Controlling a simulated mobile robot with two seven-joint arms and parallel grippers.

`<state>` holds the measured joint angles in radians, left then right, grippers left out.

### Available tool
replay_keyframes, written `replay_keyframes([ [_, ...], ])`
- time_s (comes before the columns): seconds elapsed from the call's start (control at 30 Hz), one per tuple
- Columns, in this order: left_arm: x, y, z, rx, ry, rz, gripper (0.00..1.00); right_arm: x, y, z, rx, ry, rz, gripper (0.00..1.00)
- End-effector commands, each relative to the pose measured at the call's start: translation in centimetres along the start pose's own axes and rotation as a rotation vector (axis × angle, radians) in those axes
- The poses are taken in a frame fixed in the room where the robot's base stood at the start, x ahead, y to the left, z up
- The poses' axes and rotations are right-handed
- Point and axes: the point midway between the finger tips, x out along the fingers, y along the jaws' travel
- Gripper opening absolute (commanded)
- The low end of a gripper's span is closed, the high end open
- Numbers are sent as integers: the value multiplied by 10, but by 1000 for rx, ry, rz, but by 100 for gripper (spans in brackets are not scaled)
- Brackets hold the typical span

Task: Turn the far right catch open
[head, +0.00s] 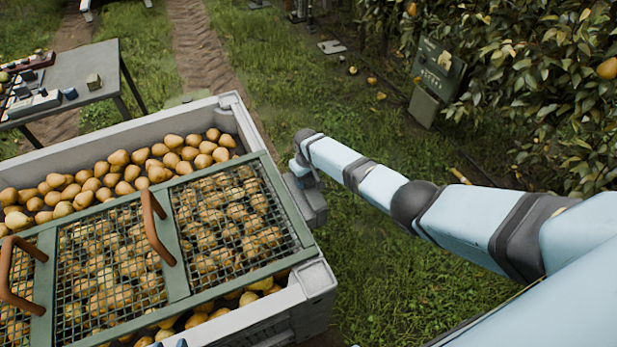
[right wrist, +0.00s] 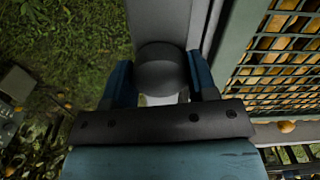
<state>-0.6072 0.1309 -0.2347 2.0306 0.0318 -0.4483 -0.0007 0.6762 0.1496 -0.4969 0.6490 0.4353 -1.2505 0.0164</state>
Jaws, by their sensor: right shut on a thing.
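The large grey crate (head: 322,280) is full of pears, and a green-framed mesh lid (head: 180,283) with brown handles lies over its near part. The far right catch is a dark grey piece (head: 312,203) on the crate's right side, beside the lid. My right gripper (head: 301,170) reaches it from the right. In the right wrist view, its two blue fingers stand either side of the catch's rounded dark end (right wrist: 160,72), shut on it. The catch's lower part is hidden. My left gripper is not clearly in view.
Loose pears (head: 125,172) lie uncovered in the crate's far part. A grey table (head: 75,75) with small items stands at the upper left. A dark green sign box (head: 437,75) stands by the fruit trees at the right. Grass right of the crate is open.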

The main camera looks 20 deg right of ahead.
Motion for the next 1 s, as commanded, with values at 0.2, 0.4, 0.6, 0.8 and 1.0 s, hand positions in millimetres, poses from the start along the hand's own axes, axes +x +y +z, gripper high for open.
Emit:
replay_keyframes([
  [0.2, 0, 2, 1, -5, -1, 0, 43, 0, -1, 0, 11, 0, -2, 10],
  [0.4, 0, 2, 0, -8, 0, 0, 43, 0, -1, 0, 11, 0, -2, 10],
  [0.6, 0, 2, -1, -8, 2, 0, 43, 0, -1, 0, 11, 1, -1, 78],
  [0.8, 0, 2, -2, -8, 4, -1, 43, -1, 0, 0, 10, 1, -1, 78],
  [1.0, -5, 1, -9, -2, 7, -2, 43, -20, 0, -1, 10, 3, -1, 78],
])
